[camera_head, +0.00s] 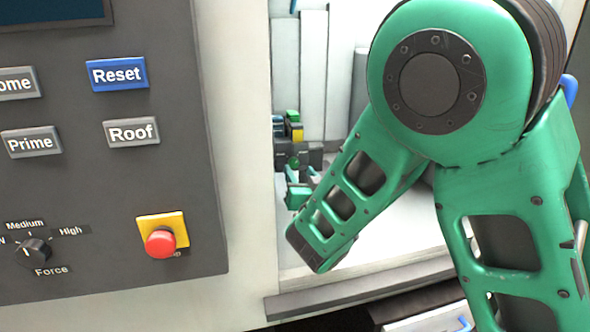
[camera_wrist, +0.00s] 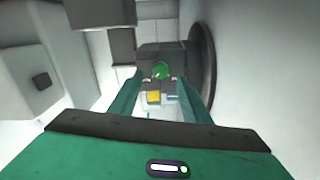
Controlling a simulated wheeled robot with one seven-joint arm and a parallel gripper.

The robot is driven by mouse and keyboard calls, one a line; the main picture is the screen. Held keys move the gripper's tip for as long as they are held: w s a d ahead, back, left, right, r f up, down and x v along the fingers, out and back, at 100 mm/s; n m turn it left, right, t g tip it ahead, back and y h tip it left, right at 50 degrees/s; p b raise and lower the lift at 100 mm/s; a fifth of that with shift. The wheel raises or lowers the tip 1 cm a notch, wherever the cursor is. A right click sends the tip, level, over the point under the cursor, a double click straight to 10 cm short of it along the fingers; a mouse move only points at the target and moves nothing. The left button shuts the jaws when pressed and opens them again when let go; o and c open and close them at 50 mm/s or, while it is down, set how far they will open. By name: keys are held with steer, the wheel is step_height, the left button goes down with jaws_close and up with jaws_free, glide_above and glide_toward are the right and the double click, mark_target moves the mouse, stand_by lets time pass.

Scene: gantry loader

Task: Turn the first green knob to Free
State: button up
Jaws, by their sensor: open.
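A round green knob (camera_wrist: 160,70) sits on a dark block in the wrist view, between and beyond the tips of my gripper (camera_wrist: 159,82). In the head view the green knob (camera_head: 294,162) is small, on the dark fixture inside the machine opening. My gripper (camera_head: 304,184) is open there, just below and in front of the knob, partly hidden by my green arm. I cannot tell whether the fingers touch the knob. Its Free marking cannot be read.
A yellow block (camera_wrist: 153,98) shows between the fingers in the wrist view. A dark round rim (camera_wrist: 203,70) is close on the right, with pale walls around. At left in the head view is a control panel (camera_head: 100,190) with a red stop button (camera_head: 160,242).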

mark_target(295, 164)
steer(key=shift+x, duration=2.25)
